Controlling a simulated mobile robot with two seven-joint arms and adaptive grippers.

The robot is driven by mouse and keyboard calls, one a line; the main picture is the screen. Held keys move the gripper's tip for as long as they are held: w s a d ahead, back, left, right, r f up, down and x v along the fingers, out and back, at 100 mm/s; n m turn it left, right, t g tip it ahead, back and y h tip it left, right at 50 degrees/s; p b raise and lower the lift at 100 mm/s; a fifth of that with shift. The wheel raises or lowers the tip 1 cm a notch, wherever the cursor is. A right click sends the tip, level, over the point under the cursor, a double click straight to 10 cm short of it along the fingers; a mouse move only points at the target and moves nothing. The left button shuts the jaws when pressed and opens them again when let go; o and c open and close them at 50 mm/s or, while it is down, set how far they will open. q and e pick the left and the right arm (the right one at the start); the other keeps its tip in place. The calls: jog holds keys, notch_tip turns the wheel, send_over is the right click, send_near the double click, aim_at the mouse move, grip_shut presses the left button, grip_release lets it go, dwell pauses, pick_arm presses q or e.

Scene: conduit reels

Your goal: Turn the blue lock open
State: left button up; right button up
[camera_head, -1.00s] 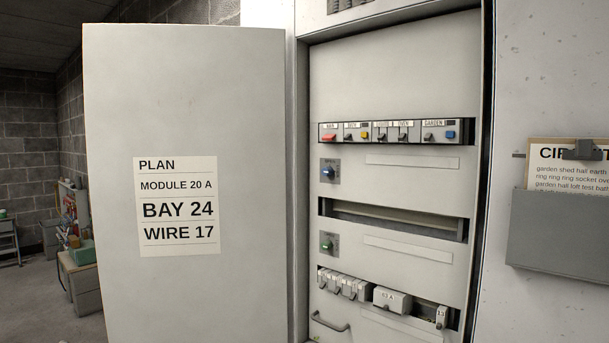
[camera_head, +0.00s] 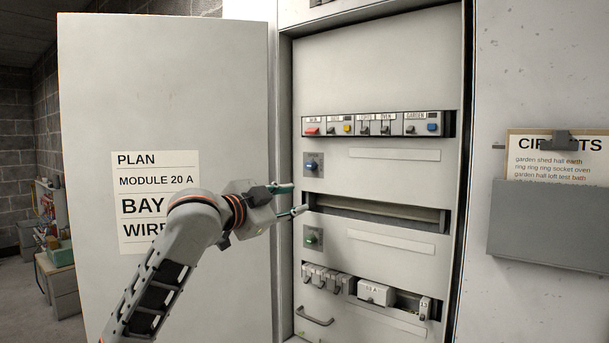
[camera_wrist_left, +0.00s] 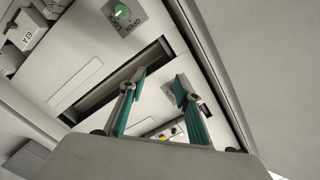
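The blue lock (camera_head: 311,165) is a small blue knob on a grey square plate, on the cabinet's inner panel below the top switch row. My left gripper (camera_head: 292,198) is in front of the panel's left side, lower and left of the blue lock and apart from it. Its two teal-padded fingers are spread and empty. In the left wrist view the open fingers (camera_wrist_left: 159,87) point at the panel; a grey plate partly shows behind the right finger, and its knob is hidden. My right gripper is in neither view.
A green lock (camera_head: 312,238) sits lower on the same panel and shows in the left wrist view (camera_wrist_left: 122,12). The open cabinet door (camera_head: 90,90) stands left, close behind my arm. An empty slot (camera_head: 385,212) lies between the locks. A clipboard holder (camera_head: 550,222) hangs at right.

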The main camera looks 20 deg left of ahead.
pick_arm(q)
send_near(308, 165)
jog(key=shift+m+t, duration=0.3)
jog(key=shift+m, duration=0.1)
jog(key=x, duration=0.2)
jog(key=p+x, duration=0.1)
jog(key=x, duration=0.5)
jog(key=shift+w+d+f, duration=0.1)
jog(key=shift+w+f, duration=0.1)
jog(key=shift+f, duration=0.1)
grip_shut()
